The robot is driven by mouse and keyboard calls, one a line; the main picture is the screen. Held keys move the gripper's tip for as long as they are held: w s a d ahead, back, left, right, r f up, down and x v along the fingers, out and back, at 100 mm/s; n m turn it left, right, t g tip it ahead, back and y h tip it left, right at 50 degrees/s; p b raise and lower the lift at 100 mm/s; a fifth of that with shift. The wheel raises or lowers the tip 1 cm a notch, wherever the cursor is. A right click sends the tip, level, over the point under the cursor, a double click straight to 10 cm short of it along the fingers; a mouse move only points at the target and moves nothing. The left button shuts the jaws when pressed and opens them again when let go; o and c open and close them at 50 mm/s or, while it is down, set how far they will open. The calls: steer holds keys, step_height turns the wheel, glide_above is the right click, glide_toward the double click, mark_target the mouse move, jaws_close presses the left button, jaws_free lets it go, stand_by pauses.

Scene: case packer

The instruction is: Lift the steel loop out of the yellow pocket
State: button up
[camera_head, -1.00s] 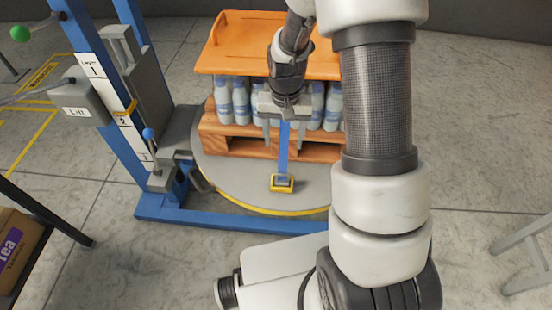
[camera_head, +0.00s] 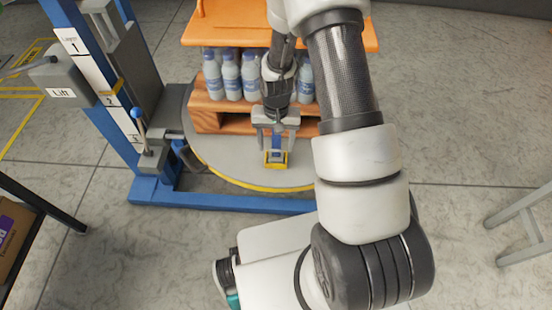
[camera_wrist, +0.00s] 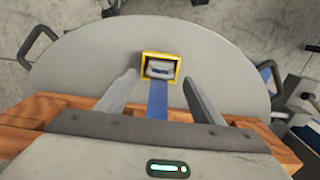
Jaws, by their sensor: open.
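The yellow pocket (camera_head: 275,160) sits near the front edge of the grey round turntable. In the wrist view the yellow pocket (camera_wrist: 144,74) is a square frame with the steel loop (camera_wrist: 159,71) inside it, small and partly hidden. A blue strap (camera_wrist: 157,100) runs from the pocket back toward the pallet. My gripper (camera_head: 274,150) is open above the pocket. In the wrist view its two fingers (camera_wrist: 160,80) stand apart on either side of the strap, their tips close to the pocket's near edge. Nothing is between them but the strap below.
An orange pallet (camera_head: 205,110) with several bottles (camera_head: 231,75) stands behind on the turntable (camera_head: 220,160), under an orange board (camera_head: 230,30). A blue lift column (camera_head: 75,50) with a blue-knobbed lever (camera_head: 138,115) is at left.

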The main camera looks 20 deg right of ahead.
mark_target(276, 151)
step_height(276, 151, down, 4)
steer(key=shift+f+b, duration=0.1)
steer(key=shift+b, duration=0.3)
steer(key=shift+s, duration=0.1)
steer(key=shift+c, duration=0.4)
steer(key=c, duration=1.1)
steer(key=shift+c, duration=0.2)
